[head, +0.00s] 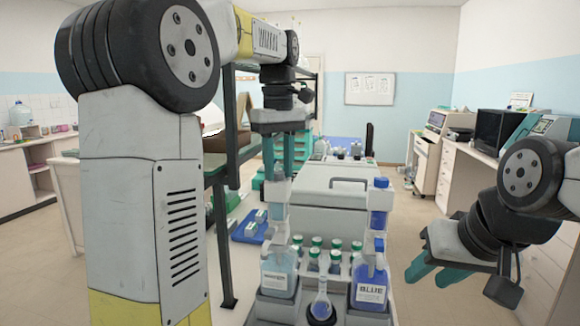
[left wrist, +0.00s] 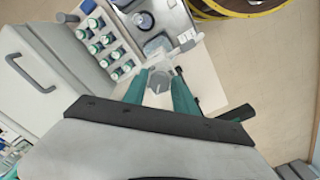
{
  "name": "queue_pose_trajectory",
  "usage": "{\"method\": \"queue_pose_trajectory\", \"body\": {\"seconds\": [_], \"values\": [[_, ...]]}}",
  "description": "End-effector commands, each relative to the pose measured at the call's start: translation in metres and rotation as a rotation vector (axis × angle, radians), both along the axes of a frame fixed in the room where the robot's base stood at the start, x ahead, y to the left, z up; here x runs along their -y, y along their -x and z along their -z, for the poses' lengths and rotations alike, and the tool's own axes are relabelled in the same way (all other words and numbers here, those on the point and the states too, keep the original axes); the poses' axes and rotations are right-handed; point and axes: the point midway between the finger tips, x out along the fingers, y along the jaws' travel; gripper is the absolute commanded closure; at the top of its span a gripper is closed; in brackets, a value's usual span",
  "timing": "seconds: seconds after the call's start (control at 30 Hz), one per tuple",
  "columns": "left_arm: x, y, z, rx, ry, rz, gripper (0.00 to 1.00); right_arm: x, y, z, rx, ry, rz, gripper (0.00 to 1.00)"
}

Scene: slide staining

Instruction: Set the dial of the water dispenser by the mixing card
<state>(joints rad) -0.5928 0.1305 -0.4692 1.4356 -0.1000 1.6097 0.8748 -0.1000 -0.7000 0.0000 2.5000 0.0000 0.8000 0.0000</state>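The water dispenser (head: 279,272) is a clear bottle with a white label and a pale upright column (head: 277,192) above it. It stands in the front left of a white rack. My left gripper (head: 279,172) points down over the column's top, its teal fingers parted. In the left wrist view the fingers (left wrist: 161,76) lie either side of a pale grey top part (left wrist: 159,83); contact cannot be told. The dial's marks are not readable. My right gripper (head: 433,276) is open and empty at the right. No mixing card can be made out for certain.
A blue dispenser (head: 370,284) stands right of the water one, with a round flask (head: 320,301) between them. Several green-capped vials (head: 336,256) stand behind the flask. A white box with a handle (head: 348,183) is further back. Open floor lies to the right.

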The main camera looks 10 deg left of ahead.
Motion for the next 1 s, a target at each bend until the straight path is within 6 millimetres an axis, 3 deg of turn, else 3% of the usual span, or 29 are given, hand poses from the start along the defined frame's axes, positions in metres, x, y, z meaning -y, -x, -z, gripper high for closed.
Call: {"method": "queue_pose_trajectory", "body": {"seconds": [0.03, 0.13, 0.17, 0.57, 1.0], "values": [[0.0000, 0.0000, -0.0001, 0.000, 0.000, 0.000, 0.78, 0.0000, 0.0000, 0.0000, 0.000, 0.000, 0.000, 0.62], [0.0000, 0.0000, -0.0002, 0.000, 0.000, 0.000, 0.98, 0.0000, 0.0000, 0.0000, 0.000, 0.000, 0.000, 0.62], [0.0000, 0.0000, -0.0002, 0.000, 0.000, 0.000, 1.00, 0.0000, 0.0000, 0.0000, 0.000, 0.000, 0.000, 0.62], [-0.0004, 0.0002, -0.0003, 0.001, 0.001, 0.057, 1.00, 0.0000, 0.0000, 0.0000, 0.000, 0.000, 0.000, 0.62], [-0.0026, 0.0009, -0.0004, 0.001, -0.001, 0.401, 1.00, 0.0000, 0.0000, 0.0000, 0.000, 0.000, 0.000, 0.62]]}}
